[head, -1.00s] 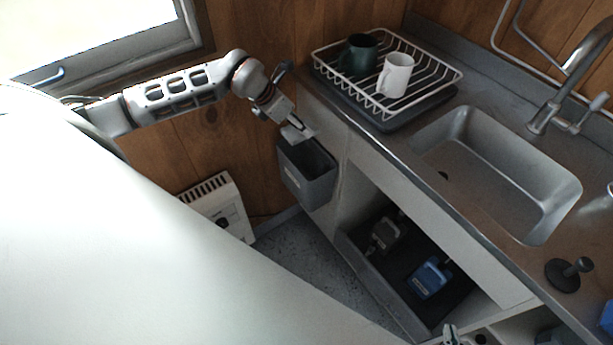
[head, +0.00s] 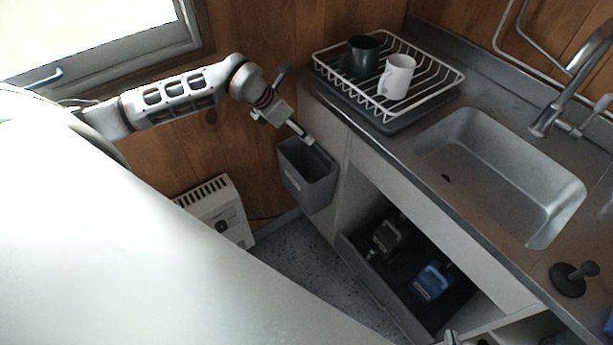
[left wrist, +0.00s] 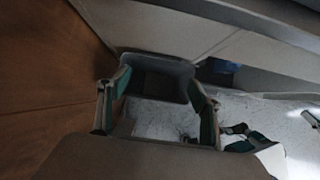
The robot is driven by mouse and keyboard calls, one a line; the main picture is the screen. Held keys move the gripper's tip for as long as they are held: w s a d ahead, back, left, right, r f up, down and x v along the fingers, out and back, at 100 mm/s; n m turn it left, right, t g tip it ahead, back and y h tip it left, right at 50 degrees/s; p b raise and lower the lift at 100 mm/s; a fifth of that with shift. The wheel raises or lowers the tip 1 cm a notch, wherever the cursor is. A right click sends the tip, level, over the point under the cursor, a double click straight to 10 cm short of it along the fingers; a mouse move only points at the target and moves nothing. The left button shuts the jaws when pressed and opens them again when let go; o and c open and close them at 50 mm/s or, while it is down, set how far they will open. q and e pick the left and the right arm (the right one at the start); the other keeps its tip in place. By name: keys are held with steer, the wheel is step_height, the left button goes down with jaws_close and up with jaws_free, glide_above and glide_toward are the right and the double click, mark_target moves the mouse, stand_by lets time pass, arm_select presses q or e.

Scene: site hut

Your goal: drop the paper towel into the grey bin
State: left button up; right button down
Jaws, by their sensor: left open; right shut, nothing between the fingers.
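The grey bin (head: 307,190) hangs on the end of the counter cabinet, open at the top. My left gripper (head: 307,139) is just above its rim, pointing down toward the opening. In the left wrist view the left fingers (left wrist: 158,98) are apart and empty, with the bin (left wrist: 158,62) seen between and beyond them. The bin's inside is dark, and I cannot make out anything in it. I do not see the paper towel in any view. Only a small tip of my right gripper (head: 452,338) shows at the bottom edge of the head view; it is shut.
A dish rack (head: 448,84) with a dark green mug (head: 359,56) and a white mug (head: 396,76) stands on the counter beside the sink (head: 490,175). A blue container (head: 433,281) sits in the open cabinet below. A white heater (head: 218,212) stands by the wall.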

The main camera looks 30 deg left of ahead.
arm_select(q)
steer(key=v, duration=1.1)
steer(key=s+d+f+n+t+h, duration=0.1)
steer(key=s+d+n+t+h, duration=0.15)
steer(key=d+n+h, duration=0.7)
steer(key=s+d+n+t+h, duration=0.2)
steer(key=s+d+h, duration=0.1)
steer(key=d, duration=1.3)
steer(key=s+a+f+n+t+y, duration=0.1)
steer(key=a+f+n+t+y, duration=0.2)
steer(key=f+n, duration=0.4)
steer(key=s+a+f+n+t+y, duration=0.1)
steer(key=a+f+n+t+y, duration=0.1)
steer(key=f+n+y, duration=0.6)
steer(key=s+f+n+g+y, duration=0.1)
steer(key=s+f+n+g, duration=0.4)
steer(key=s+f+n, duration=0.4)
step_height(320, 180, down, 2)
steer(key=shift+s+a+f+n, duration=0.25)
steer(key=shift+s+a+n, duration=0.1)
steer(key=shift+s, duration=0.75)
